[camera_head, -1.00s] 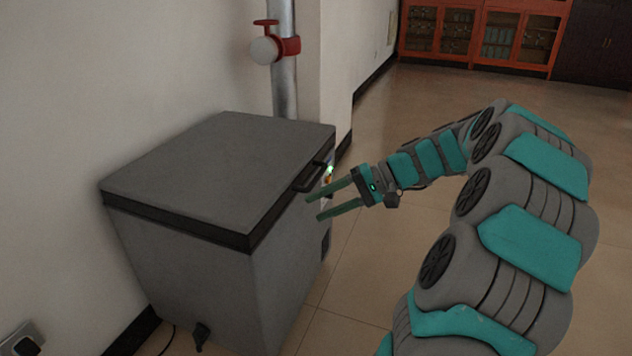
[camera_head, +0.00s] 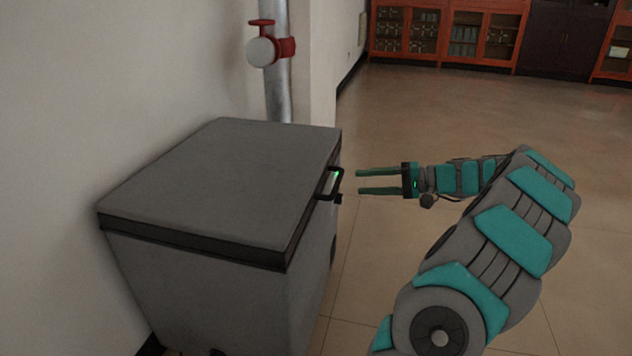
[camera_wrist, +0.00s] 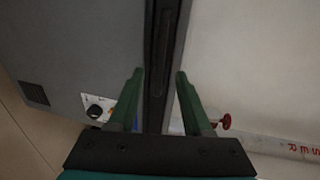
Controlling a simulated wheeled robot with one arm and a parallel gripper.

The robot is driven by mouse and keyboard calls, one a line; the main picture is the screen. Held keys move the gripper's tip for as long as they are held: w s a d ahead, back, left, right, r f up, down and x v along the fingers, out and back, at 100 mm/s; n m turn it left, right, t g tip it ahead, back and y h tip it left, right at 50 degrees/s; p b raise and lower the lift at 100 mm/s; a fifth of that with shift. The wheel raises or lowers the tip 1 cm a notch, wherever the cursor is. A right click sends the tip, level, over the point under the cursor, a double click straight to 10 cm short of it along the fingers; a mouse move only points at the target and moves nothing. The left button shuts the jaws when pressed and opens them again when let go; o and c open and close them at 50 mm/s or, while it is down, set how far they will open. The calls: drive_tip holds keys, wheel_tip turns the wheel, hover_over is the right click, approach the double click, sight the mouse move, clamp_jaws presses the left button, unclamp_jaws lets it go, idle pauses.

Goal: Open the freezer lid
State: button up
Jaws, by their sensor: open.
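The grey chest freezer (camera_head: 215,290) stands against the wall at left in the head view. Its flat grey lid (camera_head: 220,180) lies down on the body and looks shut. A black handle (camera_head: 328,184) sticks out from the lid's right edge. My gripper (camera_head: 358,182) is open and empty, just right of the handle, about level with it, with a small gap in the picture. In the wrist view my two green fingers (camera_wrist: 160,75) are apart, with a dark vertical strip (camera_wrist: 162,50) of the lid edge in line between them. Contact cannot be judged there.
A metal pipe with a red valve (camera_head: 285,47) stands behind the freezer. A control knob (camera_wrist: 95,111) and a vent (camera_wrist: 33,93) show on the freezer in the wrist view. Orange cabinets (camera_head: 445,35) stand far back. The tiled floor (camera_head: 430,110) at right is open.

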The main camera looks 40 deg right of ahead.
sight(337, 180)
drive_tip(key=x, duration=0.8)
drive_tip(key=shift+w, duration=0.1)
clamp_jaws()
idle(1.4)
